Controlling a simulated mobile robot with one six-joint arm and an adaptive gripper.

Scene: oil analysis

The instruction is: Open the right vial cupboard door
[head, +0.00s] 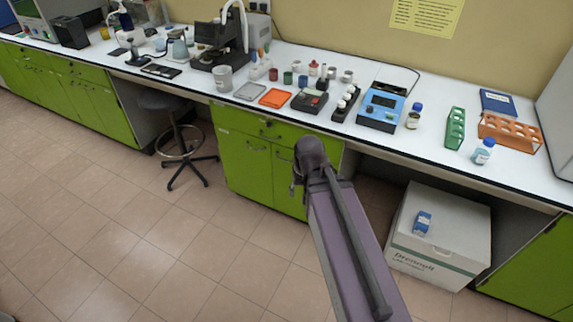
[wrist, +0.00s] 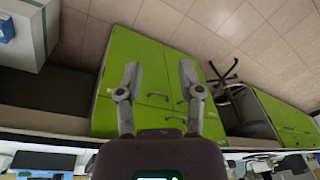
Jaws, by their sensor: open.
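The green vial cupboard (head: 243,165) stands under the bench, with a drawer on top and two doors below. Its right door (head: 284,190) looks shut and is partly hidden by my arm in the head view. In the wrist view, which is upside down, the right door (wrist: 150,72) shows between my fingers, with a small dark handle (wrist: 157,95) near the drawer. My gripper (head: 297,183) is in front of the right door; in the wrist view its two fingers (wrist: 159,75) are spread, with nothing between them. It appears apart from the handle.
A stool (head: 181,140) stands left of the cupboard. A white carton (head: 440,235) with a blue-labelled item on it stands under the bench to the right. The benchtop (head: 350,145) overhead carries racks, vials and devices. The tiled floor (head: 150,260) in front is clear.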

